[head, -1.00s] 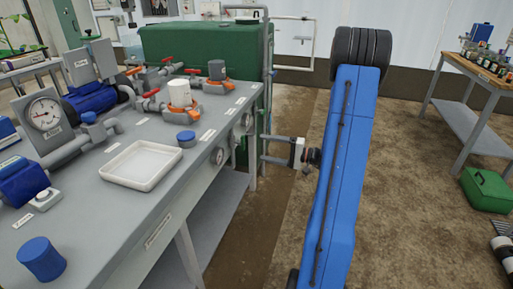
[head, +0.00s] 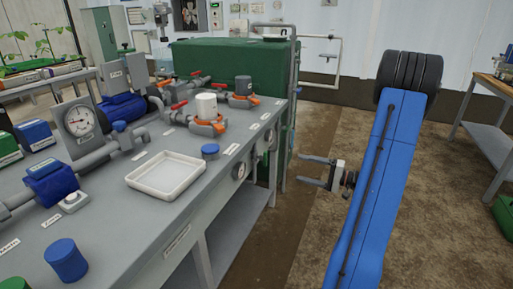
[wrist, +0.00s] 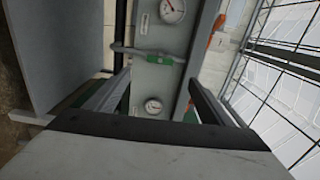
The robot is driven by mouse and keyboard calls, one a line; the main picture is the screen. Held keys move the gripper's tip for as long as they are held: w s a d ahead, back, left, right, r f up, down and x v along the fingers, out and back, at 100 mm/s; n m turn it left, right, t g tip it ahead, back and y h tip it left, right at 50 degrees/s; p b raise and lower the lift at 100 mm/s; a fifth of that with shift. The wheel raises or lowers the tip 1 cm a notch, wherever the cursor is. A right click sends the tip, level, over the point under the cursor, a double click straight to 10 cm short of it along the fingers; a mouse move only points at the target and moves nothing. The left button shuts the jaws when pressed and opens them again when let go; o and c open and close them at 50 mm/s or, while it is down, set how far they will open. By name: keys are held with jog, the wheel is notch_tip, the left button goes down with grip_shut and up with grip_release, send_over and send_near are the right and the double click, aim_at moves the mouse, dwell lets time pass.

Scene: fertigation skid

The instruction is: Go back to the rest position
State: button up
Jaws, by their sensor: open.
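My gripper (head: 318,171) is open and empty. In the head view it hangs in free air over the floor, to the right of the grey bench's right end, with its two fingers pointing left toward the bench. In the wrist view its two fingers (wrist: 150,95) are spread apart, with nothing between them but the bench's front panel and gauges further off. My blue arm stands at the right of the head view.
The grey bench (head: 112,213) holds a white tray (head: 167,175), a blue cap (head: 210,151), pumps and valves. A green tank (head: 225,62) stands behind it. A wooden table (head: 492,88) is at the far right. The brown floor (head: 290,240) between is clear.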

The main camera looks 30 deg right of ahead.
jog(key=s+a+r+n+g, duration=0.2)
jog(key=s+a+g, duration=0.15)
jog(key=a, duration=0.45)
jog(key=s+a+r+n+g, duration=0.2)
jog(key=a+g, duration=0.2)
jog(key=a, duration=0.5)
jog(key=s+a+r+n+g, duration=0.2)
jog(key=s+a+g, duration=0.15)
jog(key=a, duration=0.45)
jog(key=s+a+r+n+h, duration=0.2)
jog(key=s+h, duration=0.3)
jog(key=s, duration=0.3)
jog(key=s+a+r+n+t+h, duration=0.1)
jog(key=s+a+r+n+h, duration=0.1)
jog(key=s+h, duration=0.4)
jog(key=shift+s+r+t, duration=0.3)
jog(key=shift+s+r, duration=0.1)
jog(key=shift+s, duration=0.75)
jog(key=shift+a, duration=0.1)
